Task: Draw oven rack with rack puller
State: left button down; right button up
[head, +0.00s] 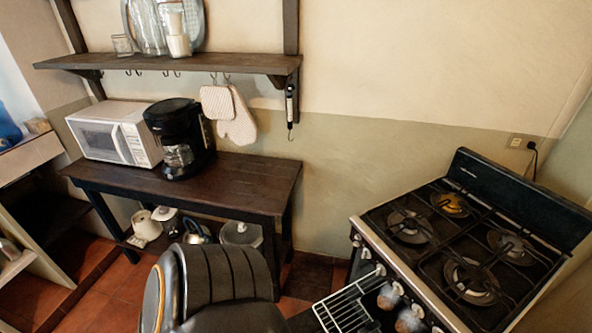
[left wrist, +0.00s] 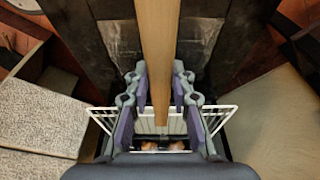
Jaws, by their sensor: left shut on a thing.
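The stove (head: 465,235) stands at the right in the head view. The rack (left wrist: 228,112) also shows in the left wrist view, beyond the fingers. My left gripper (left wrist: 157,98) is shut on a flat wooden stick, probably the rack puller (left wrist: 157,50). The stick runs between the fingers toward the rack. My right gripper is not in view.
A dark table (head: 245,178) holds a microwave (head: 105,135) and a black coffee maker (head: 178,140). A wall shelf (head: 170,63) is above, with mitts (head: 230,115) and a hooked tool (head: 290,106) hanging. Some tiled floor (head: 307,272) shows between table and stove.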

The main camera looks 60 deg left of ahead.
pick_arm(q)
jog(key=s, duration=0.7)
jog(key=shift+s+p, duration=0.3)
jog(key=shift+s, duration=0.05)
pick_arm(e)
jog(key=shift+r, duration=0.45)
